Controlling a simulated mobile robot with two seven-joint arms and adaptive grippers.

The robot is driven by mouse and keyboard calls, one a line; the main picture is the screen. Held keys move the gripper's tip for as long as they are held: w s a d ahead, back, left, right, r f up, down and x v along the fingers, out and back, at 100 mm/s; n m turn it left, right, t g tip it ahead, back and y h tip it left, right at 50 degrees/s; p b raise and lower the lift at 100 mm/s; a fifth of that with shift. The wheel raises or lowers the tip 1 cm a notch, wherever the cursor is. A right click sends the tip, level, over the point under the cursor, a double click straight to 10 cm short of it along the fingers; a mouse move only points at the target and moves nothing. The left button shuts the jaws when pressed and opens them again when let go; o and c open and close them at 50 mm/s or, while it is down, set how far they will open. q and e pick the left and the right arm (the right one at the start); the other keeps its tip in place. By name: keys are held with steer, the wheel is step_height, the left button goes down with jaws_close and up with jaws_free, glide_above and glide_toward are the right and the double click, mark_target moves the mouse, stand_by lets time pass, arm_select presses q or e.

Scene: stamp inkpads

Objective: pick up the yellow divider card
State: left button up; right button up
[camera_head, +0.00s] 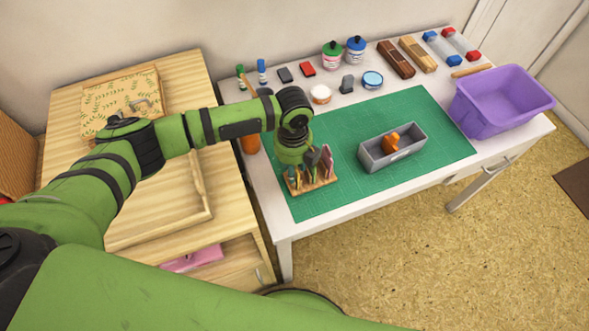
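A small wooden rack (322,185) with several thin upright cards stands at the left front of the green cutting mat (420,112). A pinkish card (327,162) shows at its right side. I cannot make out the yellow divider card for certain; my gripper hides part of the rack. My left gripper (312,160) points down over the rack with its dark fingers among or just above the cards. Whether the fingers are apart or closed on a card is too small to tell. My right gripper is not in view.
A grey bin (378,160) with an orange object (391,140) stands on the mat. A purple tub (500,100) is at the right. Inkpads, jars and stamps line the back. A wooden cabinet (165,225) with a patterned box (120,100) is at left.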

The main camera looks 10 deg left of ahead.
arm_select(q)
jaws_close()
steer(key=shift+w+r, duration=0.1)
steer(key=shift+r, duration=0.7)
step_height(320, 180, up, 3)
steer(key=shift+d+f+b, duration=0.15)
steer(key=shift+f+b, duration=0.05)
steer(key=shift+b, duration=0.45)
steer(key=s+d+r+b, duration=0.2)
steer(key=s+d+r, duration=0.4)
steer(key=d, duration=0.3)
steer(key=shift+s+r, duration=0.4)
steer(key=shift+s, duration=0.1)
